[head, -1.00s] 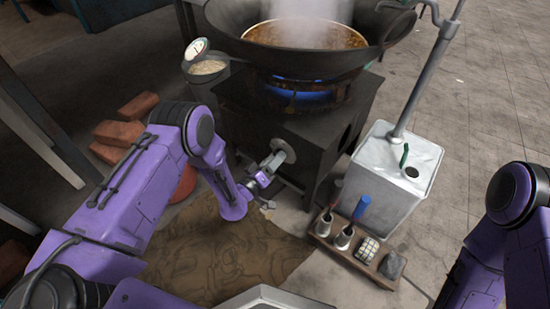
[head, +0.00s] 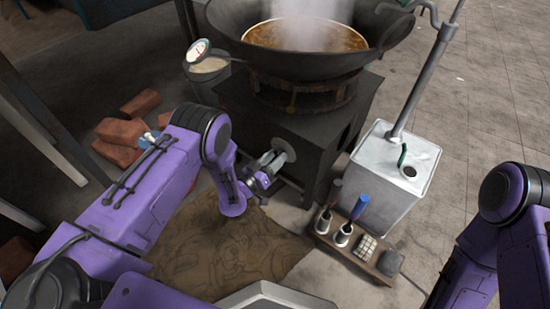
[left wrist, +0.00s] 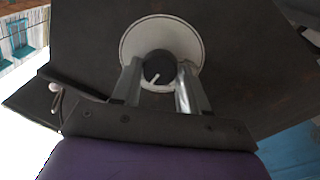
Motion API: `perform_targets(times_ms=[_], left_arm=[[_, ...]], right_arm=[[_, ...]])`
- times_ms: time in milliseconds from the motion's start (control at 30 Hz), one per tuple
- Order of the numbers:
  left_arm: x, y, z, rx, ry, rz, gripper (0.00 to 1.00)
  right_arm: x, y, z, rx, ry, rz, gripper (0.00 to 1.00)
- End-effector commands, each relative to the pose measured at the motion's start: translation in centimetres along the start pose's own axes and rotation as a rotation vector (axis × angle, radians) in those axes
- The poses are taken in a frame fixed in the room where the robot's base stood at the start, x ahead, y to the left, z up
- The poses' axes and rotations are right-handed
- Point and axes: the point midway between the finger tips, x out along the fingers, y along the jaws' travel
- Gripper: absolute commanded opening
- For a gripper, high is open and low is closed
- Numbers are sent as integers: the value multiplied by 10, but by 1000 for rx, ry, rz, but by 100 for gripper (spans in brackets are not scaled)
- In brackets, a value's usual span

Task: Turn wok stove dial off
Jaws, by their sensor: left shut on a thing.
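The wok stove (head: 305,145) is a dark box with a large black wok (head: 290,55) on top, holding steaming brown food. No blue flame shows under the wok. In the left wrist view the stove dial (left wrist: 158,68) is a black knob with a white pointer mark on a pale round plate (left wrist: 130,42). The mark points down and to the left. My left gripper (head: 272,165) is at the stove's front face, its two fingers on either side of the knob, shut on it. In the head view the fingers partly hide the dial. My right gripper is out of view.
A silver metal can (head: 390,180) with a pipe stands right of the stove. In front of it is a wooden tray (head: 322,240) with small items. Bricks (head: 120,132) lie at left. A brown mat (head: 225,255) covers the floor in front.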

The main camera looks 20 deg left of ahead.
Motion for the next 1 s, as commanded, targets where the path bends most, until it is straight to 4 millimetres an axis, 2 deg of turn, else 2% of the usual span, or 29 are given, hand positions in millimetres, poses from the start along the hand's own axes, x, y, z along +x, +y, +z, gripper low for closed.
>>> perform_targets(times_ms=[267,300,333,367,600,700,767,1000], left_arm=[[0,-2,-2,2,4,-3,13],[0,-2,-2,2,4,-3,56],[0,-2,-2,2,4,-3,66],[0,-1,-2,2,3,-2,69],[1,0,0,0,1,1,69],[-6,1,-1,1,-1,1,69],[-15,1,-2,0,-3,0,69],[-73,2,-4,0,-4,-2,69]], right_arm=[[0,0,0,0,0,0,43],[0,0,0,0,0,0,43],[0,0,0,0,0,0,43],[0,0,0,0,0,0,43],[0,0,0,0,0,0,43],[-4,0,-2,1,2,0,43],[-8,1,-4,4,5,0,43],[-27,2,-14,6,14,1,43]])
